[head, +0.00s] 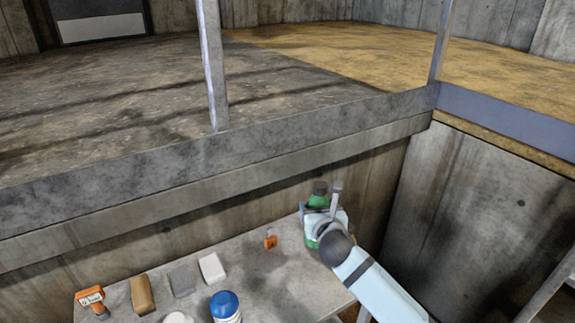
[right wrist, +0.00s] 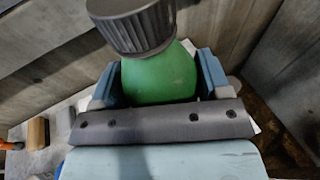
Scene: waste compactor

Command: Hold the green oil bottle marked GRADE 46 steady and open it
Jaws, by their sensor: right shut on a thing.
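The green oil bottle (head: 318,200) stands at the far right end of the grey table, with its dark ribbed cap on. In the right wrist view the green body (right wrist: 160,78) and the cap (right wrist: 135,22) fill the middle. My right gripper (head: 322,216) is shut around the bottle, one blue finger on each side (right wrist: 158,82). The label is hidden, so I cannot read the grade. My left gripper is not in view.
On the grey table (head: 285,290) are a small orange item (head: 270,239), a white block (head: 212,268), a grey block (head: 182,280), a tan block (head: 141,295), an orange labelled item (head: 91,299) and a blue-capped container (head: 225,305). A concrete ledge (head: 200,165) runs behind the table.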

